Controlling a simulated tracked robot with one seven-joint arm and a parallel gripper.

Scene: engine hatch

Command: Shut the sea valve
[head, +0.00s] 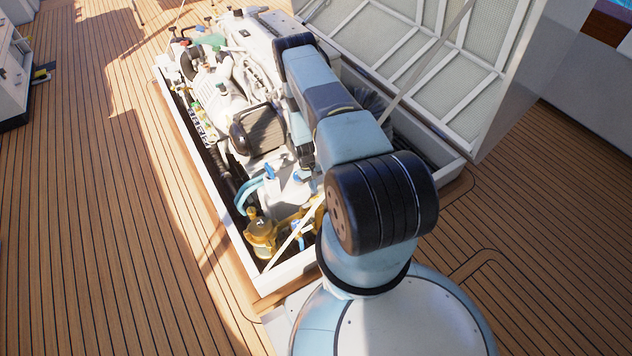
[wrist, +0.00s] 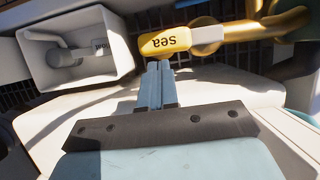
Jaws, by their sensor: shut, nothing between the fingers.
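The sea valve shows in the wrist view as a yellow handle (wrist: 168,43) with the word "sea" upside down on it. A brass pipe (wrist: 275,25) runs from it to the right. My gripper (wrist: 160,66) is shut and empty, its fingertips just below the handle's lower edge; I cannot tell whether they touch it. In the head view my arm reaches over the open engine hatch (head: 215,210), and the handle is not clearly visible there. Brass fittings (head: 262,232) show at the near end of the hatch.
The engine (head: 215,90) fills the hatch's far part. The raised hatch lid (head: 440,60) stands to the right, with a thin strut.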

